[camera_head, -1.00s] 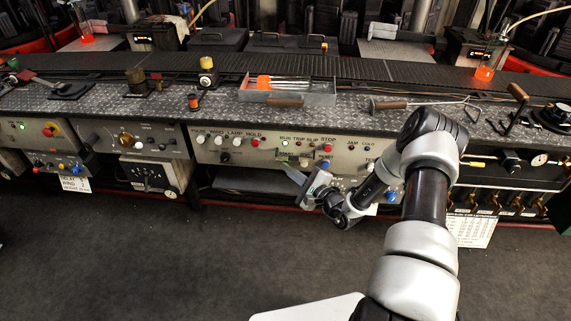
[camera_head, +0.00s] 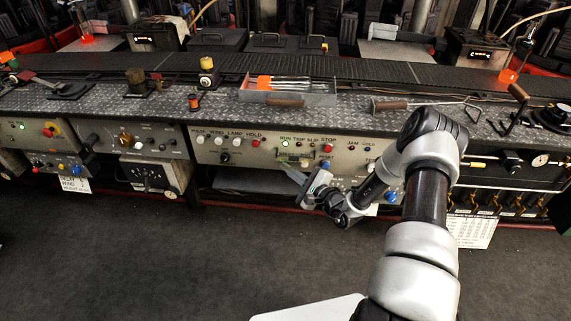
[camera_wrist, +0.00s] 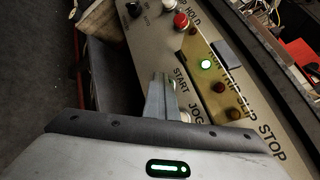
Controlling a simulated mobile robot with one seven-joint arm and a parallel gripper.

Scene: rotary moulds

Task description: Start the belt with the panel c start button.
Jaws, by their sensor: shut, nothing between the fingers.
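The grey control panel (camera_head: 240,157) carries the labels RUN, TRIP, SLIP and STOP along its top. Its green RUN lamp (camera_head: 286,143) is lit, and the lamp also glows in the wrist view (camera_wrist: 205,64). My gripper (camera_head: 288,171) is shut and empty, with its fingertips at the lower part of this panel. In the wrist view the fingers (camera_wrist: 163,82) lie beside the START and JOG labels. The start button is not clearly visible there; the fingers hide that spot. I cannot tell whether they touch it. The panel's letter is not readable.
The red STOP button (camera_head: 325,147) and a blue button (camera_head: 325,164) sit right of my fingers. A dark belt (camera_head: 400,72) runs behind the metal bench. A flask with orange contents (camera_head: 508,76) stands at the far right. A tool tray (camera_head: 318,98) stands above the panel.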

